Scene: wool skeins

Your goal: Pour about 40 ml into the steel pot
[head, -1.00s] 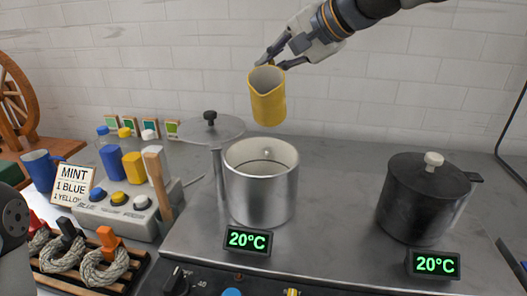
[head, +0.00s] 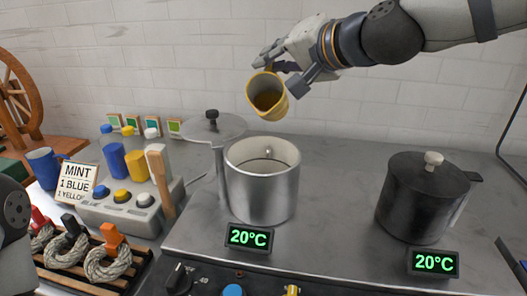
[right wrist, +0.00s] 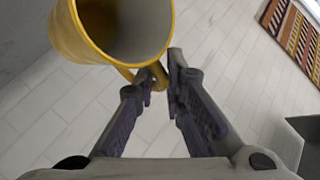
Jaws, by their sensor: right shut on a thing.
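The steel pot (head: 262,190) stands open on the hob in the middle of the head view, with a 20°C display in front of it. A yellow jug (head: 267,96) is tilted in the air above the pot, apart from its rim. Dark brownish contents show inside the jug. My right gripper (head: 278,72) is shut on the jug's handle. The right wrist view also shows the jug (right wrist: 62,38) and the fingers (right wrist: 158,80) at its handle. No stream from the jug is visible. My left gripper is not in view.
A dark lidded pot (head: 423,197) stands on the right of the hob. A lid on a stand (head: 213,127) is just behind left of the steel pot. Colour bottles, a blue mug (head: 43,167), a MINT card (head: 76,183) and rope skeins (head: 105,245) fill the left.

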